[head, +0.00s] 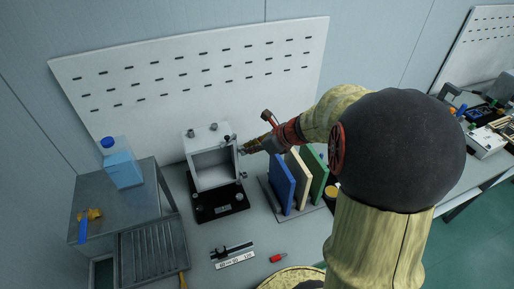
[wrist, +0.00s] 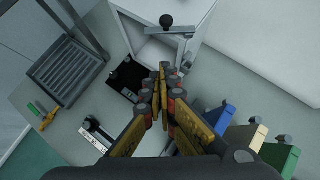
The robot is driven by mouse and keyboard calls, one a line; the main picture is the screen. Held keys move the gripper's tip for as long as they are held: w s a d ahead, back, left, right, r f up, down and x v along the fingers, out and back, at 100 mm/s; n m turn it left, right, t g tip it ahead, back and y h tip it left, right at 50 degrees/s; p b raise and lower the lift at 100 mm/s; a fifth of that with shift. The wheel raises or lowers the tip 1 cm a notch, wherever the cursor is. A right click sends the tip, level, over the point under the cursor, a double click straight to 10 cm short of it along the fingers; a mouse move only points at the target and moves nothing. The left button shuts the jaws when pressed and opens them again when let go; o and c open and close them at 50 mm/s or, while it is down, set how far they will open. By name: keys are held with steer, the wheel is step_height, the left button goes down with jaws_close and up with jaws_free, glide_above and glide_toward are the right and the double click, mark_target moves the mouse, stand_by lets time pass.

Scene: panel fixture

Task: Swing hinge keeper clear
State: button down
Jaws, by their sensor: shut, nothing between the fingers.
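The panel fixture is a light grey open-fronted box (head: 197,176) on a black base plate (head: 222,204). In the wrist view the box (wrist: 192,14) is at the top, with part of the black base (wrist: 123,80) below left. A grey bar with a black ball knob (wrist: 166,20) lies across the box's upper edge; it may be the hinge keeper, but I cannot tell for sure. A dark knob (head: 226,138) also shows in the head view. My gripper (head: 243,149) is at the box's right side. Its fingers (wrist: 164,68) are shut and empty, apart from the knob. Any contact with the box is unclear.
Blue, cream and green upright panels (head: 303,178) stand close to the right of the fixture. A grey ribbed tray (head: 153,254) and a side table with a blue bottle (head: 122,168) are left. A caliper-like tool (head: 231,250) and red item (head: 278,258) lie in front.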

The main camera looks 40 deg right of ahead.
mark_target(228, 140)
steer(key=w+a+f, duration=0.2)
steer(key=w, duration=0.4)
steer(key=shift+w+a+f+b, duration=0.15)
steer(key=shift+a+f+b, duration=0.05)
steer(key=shift+f+b, duration=0.2)
steer(key=shift+w+a+p, duration=0.35)
steer(key=shift+w+a, duration=0.2)
steer(key=shift+w, duration=0.1)
